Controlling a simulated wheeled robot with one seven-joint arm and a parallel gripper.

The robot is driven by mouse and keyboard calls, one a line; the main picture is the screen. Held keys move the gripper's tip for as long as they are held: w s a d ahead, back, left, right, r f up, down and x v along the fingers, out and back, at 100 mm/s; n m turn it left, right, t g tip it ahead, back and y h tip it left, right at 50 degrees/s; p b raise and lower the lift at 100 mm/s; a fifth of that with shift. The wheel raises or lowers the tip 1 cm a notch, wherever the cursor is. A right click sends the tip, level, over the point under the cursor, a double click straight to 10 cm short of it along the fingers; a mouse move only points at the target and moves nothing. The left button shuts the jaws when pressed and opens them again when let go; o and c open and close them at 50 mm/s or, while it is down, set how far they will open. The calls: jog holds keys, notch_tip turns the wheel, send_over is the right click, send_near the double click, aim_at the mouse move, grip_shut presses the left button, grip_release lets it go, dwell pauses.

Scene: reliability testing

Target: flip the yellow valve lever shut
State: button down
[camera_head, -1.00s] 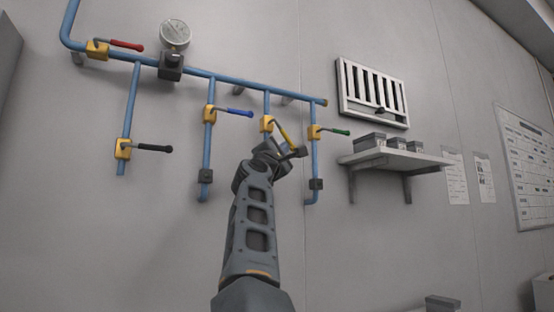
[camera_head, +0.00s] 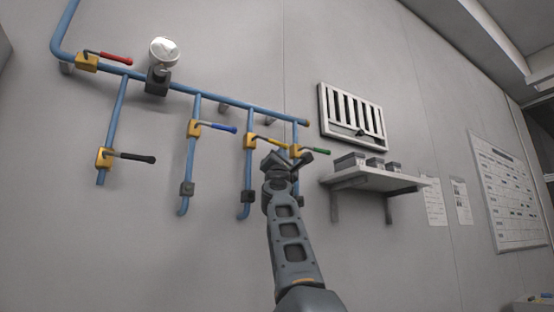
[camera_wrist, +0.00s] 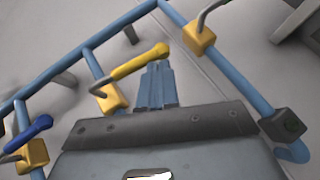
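The yellow valve lever (camera_head: 266,139) sticks out to the right from its orange valve body (camera_head: 250,142) on a blue vertical pipe, lying across that pipe. In the wrist view the yellow lever (camera_wrist: 140,62) runs from its valve body (camera_wrist: 110,97) up to the right. My gripper (camera_head: 287,157) is just below and right of the lever in the head view. In the wrist view its fingers (camera_wrist: 156,72) are together, with their tips at the lever's handle end and nothing seen between them. I cannot tell whether they touch the lever.
The green lever (camera_head: 316,151) is close beside my gripper on the right. The blue lever (camera_head: 220,128), black lever (camera_head: 137,157) and red lever (camera_head: 117,59) are to the left. A gauge (camera_head: 163,52) tops the pipe. A shelf with boxes (camera_head: 378,182) juts out at right.

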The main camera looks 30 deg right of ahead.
jog(key=shift+d+r+p, duration=0.35)
jog(key=shift+r, duration=0.45)
